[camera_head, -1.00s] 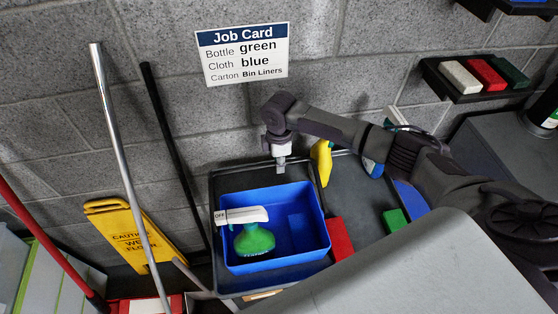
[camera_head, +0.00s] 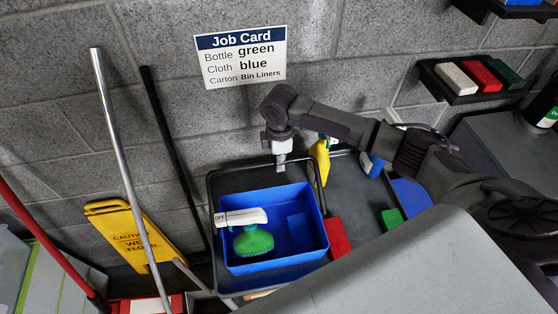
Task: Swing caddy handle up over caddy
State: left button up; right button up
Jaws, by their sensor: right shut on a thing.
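The blue caddy (camera_head: 275,262) sits on the dark grey tray of a cart, below the job card. A green spray bottle (camera_head: 254,241) with a white trigger head stands inside it, and a blue piece lies near its right wall. The caddy's dark handle (camera_head: 319,188) shows as a thin bar by its right back corner; the rest is hard to make out against the dark tray. My right gripper (camera_head: 280,166) points down just behind the caddy's back rim. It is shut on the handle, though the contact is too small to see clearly. My left gripper is not in view.
A yellow bottle (camera_head: 320,162) stands right of the gripper. A red block (camera_head: 337,238) and a green block (camera_head: 392,219) lie on the cart tray (camera_head: 362,205). Poles and a yellow wet floor sign (camera_head: 126,232) stand at left. The wall is close behind.

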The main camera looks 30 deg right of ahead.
jog(key=shift+s+a+r, duration=0.2)
jog(key=shift+s+r, duration=0.4)
jog(key=shift+r, duration=0.05)
jog(key=shift+s+a+r, duration=0.15)
jog(key=shift+s+r, duration=0.45)
jog(key=shift+s+a+r, duration=0.15)
jog(key=shift+s+r, duration=0.4)
jog(key=shift+s, duration=0.1)
jog(key=shift+s+a+r, duration=0.15)
jog(key=shift+s+r, duration=0.35)
jog(key=shift+s, duration=0.15)
jog(key=shift+s+a+r, duration=0.2)
jog(key=shift+s+r, duration=0.2)
jog(key=shift+s, duration=0.3)
jog(key=shift+s+a+r, duration=0.15)
jog(key=shift+s+r, duration=0.2)
jog(key=shift+s, duration=0.3)
jog(key=shift+s+a+r, duration=0.2)
jog(key=shift+s, duration=0.6)
jog(key=shift+s+a+r, duration=0.2)
jog(key=shift+s, duration=0.65)
jog(key=shift+s+a, duration=0.2)
jog(key=shift+s, duration=0.55)
jog(key=shift+s+a, duration=0.15)
jog(key=shift+s, duration=0.6)
